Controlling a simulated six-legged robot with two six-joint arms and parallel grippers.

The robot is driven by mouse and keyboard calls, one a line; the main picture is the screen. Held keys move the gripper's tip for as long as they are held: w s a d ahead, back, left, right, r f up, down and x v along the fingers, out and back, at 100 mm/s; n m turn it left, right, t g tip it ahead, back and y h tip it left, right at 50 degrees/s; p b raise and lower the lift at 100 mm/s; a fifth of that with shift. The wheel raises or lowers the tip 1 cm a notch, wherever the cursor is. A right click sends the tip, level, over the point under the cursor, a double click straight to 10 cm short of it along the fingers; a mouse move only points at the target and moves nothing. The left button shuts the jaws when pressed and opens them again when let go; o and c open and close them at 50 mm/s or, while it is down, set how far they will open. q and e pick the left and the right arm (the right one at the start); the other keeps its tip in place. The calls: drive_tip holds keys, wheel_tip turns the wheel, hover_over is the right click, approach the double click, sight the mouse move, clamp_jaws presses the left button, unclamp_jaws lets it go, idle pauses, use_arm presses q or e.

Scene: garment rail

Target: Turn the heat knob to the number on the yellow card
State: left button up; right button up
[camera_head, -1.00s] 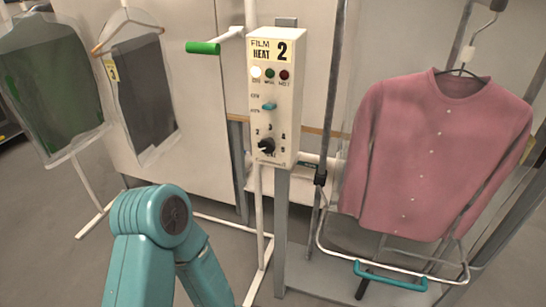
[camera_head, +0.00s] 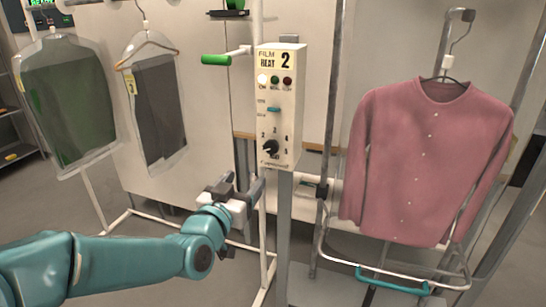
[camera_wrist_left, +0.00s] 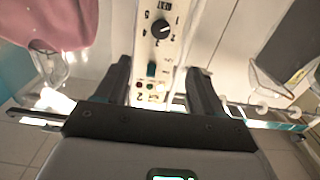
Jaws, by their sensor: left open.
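The heat knob (camera_head: 270,148) is a black dial low on the white control box (camera_head: 276,125), with numbers around it. I cannot tell surely which number it points at. In the left wrist view the box is upside down between my open fingers (camera_wrist_left: 161,82), with the knob (camera_wrist_left: 160,28) beyond the fingertips. My right gripper is out of view.
A teal switch (camera_head: 273,110) and three lamps (camera_head: 274,80) sit above the knob. A green-handled lever (camera_head: 216,60) sticks out left of the box. A pink cardigan (camera_head: 425,165) hangs right; bagged dark garments (camera_head: 160,115) hang left. White rail legs (camera_head: 100,205) stand below.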

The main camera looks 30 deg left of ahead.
sight(271, 149)
use_arm(q)
drive_tip(key=p+x, duration=0.4)
drive_tip(key=x, duration=1.2)
drive_tip(key=shift+w, duration=0.15)
drive_tip(key=shift+f, duration=0.1)
drive_tip(key=c, duration=1)
